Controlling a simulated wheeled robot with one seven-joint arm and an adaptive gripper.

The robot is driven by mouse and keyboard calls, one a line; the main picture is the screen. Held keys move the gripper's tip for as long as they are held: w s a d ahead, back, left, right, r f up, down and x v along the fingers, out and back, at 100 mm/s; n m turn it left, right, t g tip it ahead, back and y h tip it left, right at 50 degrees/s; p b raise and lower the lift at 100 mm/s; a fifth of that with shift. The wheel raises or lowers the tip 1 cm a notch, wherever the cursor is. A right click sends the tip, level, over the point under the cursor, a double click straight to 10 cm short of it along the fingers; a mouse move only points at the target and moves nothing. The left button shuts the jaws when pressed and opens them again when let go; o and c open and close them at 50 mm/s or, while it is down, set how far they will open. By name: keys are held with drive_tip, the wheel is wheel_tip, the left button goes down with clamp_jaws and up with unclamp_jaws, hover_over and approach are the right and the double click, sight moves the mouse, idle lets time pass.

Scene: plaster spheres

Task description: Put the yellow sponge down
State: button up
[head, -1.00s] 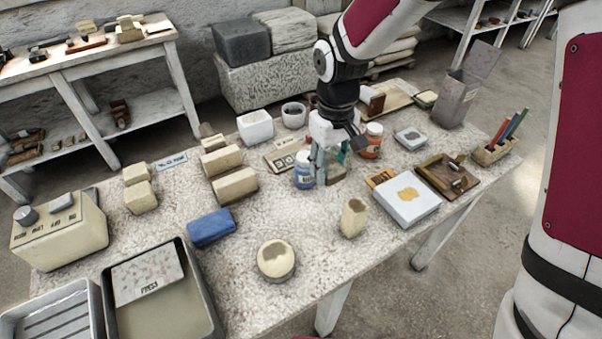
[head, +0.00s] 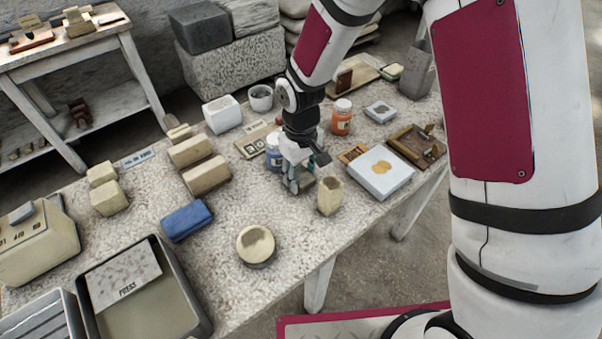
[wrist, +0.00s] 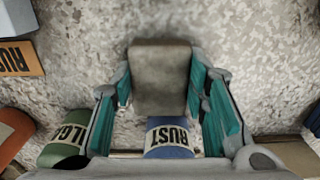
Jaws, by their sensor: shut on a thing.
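My gripper (head: 298,186) points down over the middle of the table. In the wrist view (wrist: 164,95) its teal-padded fingers are on both sides of a grey-brown block (wrist: 160,75) and shut on it. The block looks dull rather than yellow, and in the head view the gripper mostly hides it. I cannot tell whether its underside touches the table. A small yellowish block with a dark green part (head: 391,71), sponge-like, lies at the far right.
A blue jar (head: 273,153) stands just behind my gripper, and a beige cup-like block (head: 330,196) just right of it. A white box (head: 383,175) lies further right. A blue block (head: 187,221) and a round plaster piece (head: 256,246) lie nearer. The speckled table (head: 240,205) is bare between them.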

sight(301, 175)
drive_tip(key=shift+f, duration=0.2)
drive_tip(key=o, duration=1)
drive_tip(key=shift+r, duration=0.1)
wheel_tip(301, 175, up, 12)
drive_tip(key=shift+r, duration=0.15)
drive_tip(key=s+d+r+m+t, duration=0.1)
drive_tip(key=s+d+r+m, duration=0.1)
drive_tip(key=s+d+r, duration=0.35)
drive_tip(key=s+d+r+m+t, duration=0.1)
drive_tip(key=s+d+r, duration=0.2)
drive_tip(key=s, duration=0.3)
drive_tip(key=s+d+r+m, duration=0.2)
drive_tip(key=s+d+r, duration=0.2)
drive_tip(key=s, duration=0.2)
drive_tip(key=s+d+r+m+t, duration=0.1)
drive_tip(key=s+d+r, duration=0.2)
drive_tip(key=s, duration=0.3)
drive_tip(key=shift+s+d+r+m+t, duration=0.2)
drive_tip(key=shift+d+m+t, duration=0.1)
drive_tip(key=shift+m, duration=0.1)
